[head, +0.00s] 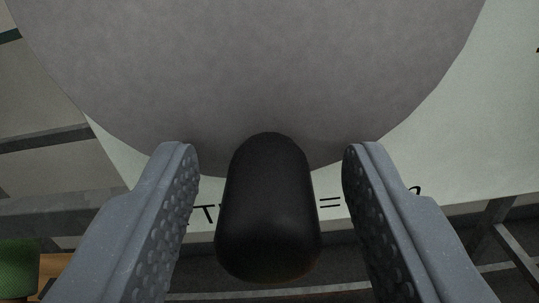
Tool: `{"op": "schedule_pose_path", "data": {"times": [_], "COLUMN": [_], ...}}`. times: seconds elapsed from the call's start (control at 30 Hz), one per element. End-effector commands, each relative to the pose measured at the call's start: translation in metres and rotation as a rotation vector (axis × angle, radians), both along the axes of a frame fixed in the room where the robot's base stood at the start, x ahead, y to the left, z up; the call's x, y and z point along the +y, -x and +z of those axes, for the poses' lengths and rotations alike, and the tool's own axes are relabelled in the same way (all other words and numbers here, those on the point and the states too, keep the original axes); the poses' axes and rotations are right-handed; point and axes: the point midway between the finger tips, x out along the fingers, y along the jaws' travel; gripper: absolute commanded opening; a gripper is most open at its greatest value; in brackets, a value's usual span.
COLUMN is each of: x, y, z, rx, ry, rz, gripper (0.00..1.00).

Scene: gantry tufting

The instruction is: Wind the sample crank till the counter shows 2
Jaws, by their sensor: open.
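A black rounded crank knob (267,210) stands out from a large grey disc (250,70) in the head view. My gripper (270,165) is open, with one studded grey finger on each side of the knob. A gap shows between the knob and each finger, so neither appears to touch it. The disc fills the upper middle of the view. No counter digits that I can identify show in this view.
A pale panel (450,150) lies behind the disc, with black lettering partly hidden by the knob and fingers. Grey metal bars (500,235) show at lower right and at left. A green object (18,268) is at the lower left edge.

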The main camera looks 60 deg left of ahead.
Motion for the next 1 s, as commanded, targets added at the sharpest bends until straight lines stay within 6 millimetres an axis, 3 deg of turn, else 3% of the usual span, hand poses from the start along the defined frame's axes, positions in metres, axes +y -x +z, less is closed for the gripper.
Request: {"op": "schedule_pose_path", "data": {"times": [0.23,0.27,0.4,1.0], "x": [0.0006,0.0008,0.0007,0.0019], "y": [-0.0002,-0.0002,-0.0001,0.0009], "z": [-0.0003,-0.0002,-0.0003,-0.0002], "rx": [0.001,0.001,0.001,0.011], "ry": [0.001,0.001,0.001,-0.008], "rz": [0.0,0.0,0.0,0.002], "gripper": [0.45,0.4,0.01,0.0]}}
